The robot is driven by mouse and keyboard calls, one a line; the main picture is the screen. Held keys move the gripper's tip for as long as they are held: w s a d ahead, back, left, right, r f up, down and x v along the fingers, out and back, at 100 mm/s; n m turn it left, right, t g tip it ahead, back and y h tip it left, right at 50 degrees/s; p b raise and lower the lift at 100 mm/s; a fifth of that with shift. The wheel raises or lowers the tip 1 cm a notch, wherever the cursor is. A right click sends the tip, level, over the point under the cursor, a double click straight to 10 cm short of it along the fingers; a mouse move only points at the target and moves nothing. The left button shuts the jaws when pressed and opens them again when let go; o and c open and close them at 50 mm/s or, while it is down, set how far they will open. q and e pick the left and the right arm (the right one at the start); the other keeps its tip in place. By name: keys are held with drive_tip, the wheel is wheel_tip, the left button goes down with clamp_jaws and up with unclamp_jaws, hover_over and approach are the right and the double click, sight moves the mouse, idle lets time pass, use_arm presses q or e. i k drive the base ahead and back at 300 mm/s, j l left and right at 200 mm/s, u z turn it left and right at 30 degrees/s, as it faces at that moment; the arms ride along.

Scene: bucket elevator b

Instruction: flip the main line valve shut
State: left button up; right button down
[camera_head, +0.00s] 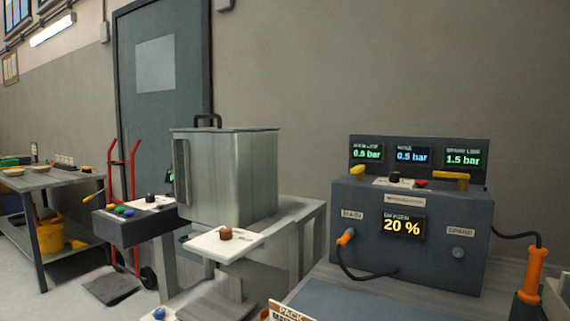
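A dark grey control box (410,240) stands on a bench at the right. A yellow handle (357,172) is on its top left, seen nearly end-on. A second yellow handle (450,177) on the top right lies across the picture. A label reading MAIN (352,215) is on the front left, above an orange plug (346,237) with a black cable. I cannot tell for certain which handle is the main line valve. Neither of my grippers is in view.
Three pressure displays (413,156) behind the box read 0.5, 0.5 and 1.5 bar; a front display (402,226) reads 20 %. An orange wand (535,268) stands at the right. A metal tank (228,178) and a white button plate (222,243) are left of the box.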

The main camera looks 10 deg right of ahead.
sight(359, 170)
drive_tip(key=i+j, duration=0.25)
drive_tip(key=j, duration=0.15)
drive_tip(key=i+j, duration=0.25)
drive_tip(key=j, duration=0.15)
drive_tip(key=i+j+z, duration=0.1)
drive_tip(key=j, duration=0.3)
drive_tip(key=i+j, duration=0.35)
